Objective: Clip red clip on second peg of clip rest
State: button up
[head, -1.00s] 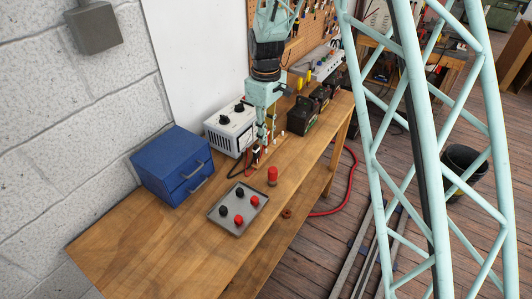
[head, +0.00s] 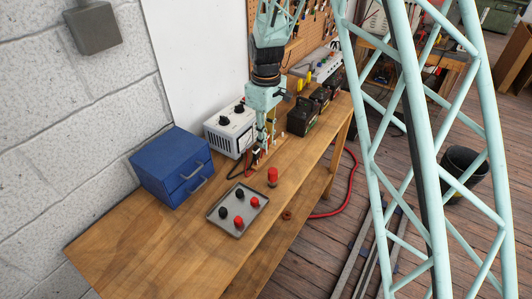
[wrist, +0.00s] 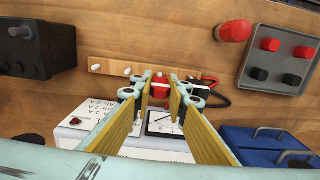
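The clip rest (wrist: 108,68) is a pale wooden strip on the bench, with two bare white pegs (wrist: 127,72) toward its left end in the wrist view. The red clip (wrist: 160,86) is farther right along the strip, between my fingertips. A black clip (wrist: 207,89) with a dark lead is to its right. My gripper (wrist: 161,80) points down with its fingers apart on either side of the red clip; I see no clear contact. In the head view my gripper (head: 266,145) is low over the strip and hides much of it.
A grey tray (head: 214,219) with red and black knobs and a standing red cylinder (head: 272,176) are nearby. A white instrument box (head: 228,133) and blue drawer cabinet (head: 170,168) stand behind. Black batteries (head: 302,118) are to the right. The bench front left is clear.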

jog(key=shift+f, duration=0.6)
jog(key=o, duration=0.7)
jog(key=shift+o, duration=0.2)
jog(key=shift+r+p, duration=1.95)
jog(key=shift+r, duration=2.3)
